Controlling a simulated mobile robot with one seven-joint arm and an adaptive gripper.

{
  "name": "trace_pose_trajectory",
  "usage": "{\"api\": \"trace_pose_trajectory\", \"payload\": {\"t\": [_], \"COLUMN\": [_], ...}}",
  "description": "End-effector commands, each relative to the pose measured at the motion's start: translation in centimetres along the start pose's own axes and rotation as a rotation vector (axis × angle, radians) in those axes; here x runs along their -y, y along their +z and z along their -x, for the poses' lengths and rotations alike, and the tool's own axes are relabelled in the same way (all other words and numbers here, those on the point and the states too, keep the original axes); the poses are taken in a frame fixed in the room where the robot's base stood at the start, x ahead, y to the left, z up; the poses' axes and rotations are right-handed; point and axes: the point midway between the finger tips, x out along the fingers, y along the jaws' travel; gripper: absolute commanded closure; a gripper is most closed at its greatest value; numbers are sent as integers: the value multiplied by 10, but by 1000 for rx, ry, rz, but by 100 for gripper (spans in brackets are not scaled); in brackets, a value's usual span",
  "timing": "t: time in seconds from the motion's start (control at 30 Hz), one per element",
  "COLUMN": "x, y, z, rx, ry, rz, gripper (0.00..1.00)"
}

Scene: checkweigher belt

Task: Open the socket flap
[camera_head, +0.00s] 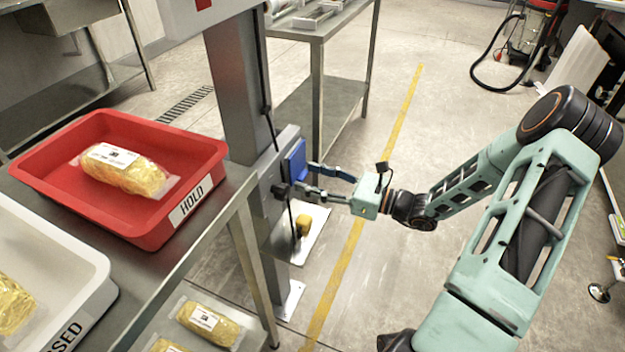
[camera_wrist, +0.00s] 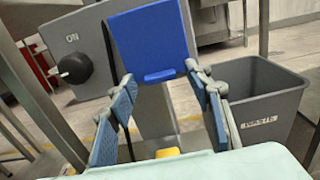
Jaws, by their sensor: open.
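The blue socket flap (camera_head: 296,160) is on the grey box on the column. In the wrist view the flap (camera_wrist: 152,38) is a flat blue panel facing me, with a small lip (camera_wrist: 160,75) along its lower edge; it looks closed, and the socket is hidden. My gripper (camera_head: 304,179) is open in front of the box. In the wrist view its two blue-padded fingers (camera_wrist: 162,82) stand apart, one on each side of the lip and a little below it. Nothing is between them, and I cannot tell whether either fingertip touches the flap.
A black knob (camera_wrist: 75,68) marked ON sits left of the flap. A yellow object (camera_head: 303,226) is below the box. A grey waste bin (camera_wrist: 262,100) stands to the right in the wrist view. A red HOLD tray (camera_head: 195,190) is on the steel table at left.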

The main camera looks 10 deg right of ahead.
Motion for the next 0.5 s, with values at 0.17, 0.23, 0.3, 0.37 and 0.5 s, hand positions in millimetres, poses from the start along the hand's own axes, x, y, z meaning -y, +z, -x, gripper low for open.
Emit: {"api": "trace_pose_trajectory", "payload": {"t": [0.17,0.23,0.3,0.37,0.5], "x": [0,0,0,0,0], "y": [0,0,0,0,0], "z": [0,0,0,0,0], "rx": [0,-1,-1,-1,-1], "ry": [0,0,0,0,0], "rz": [0,0,0,0,0], "gripper": [54,59,67,73,89]}}
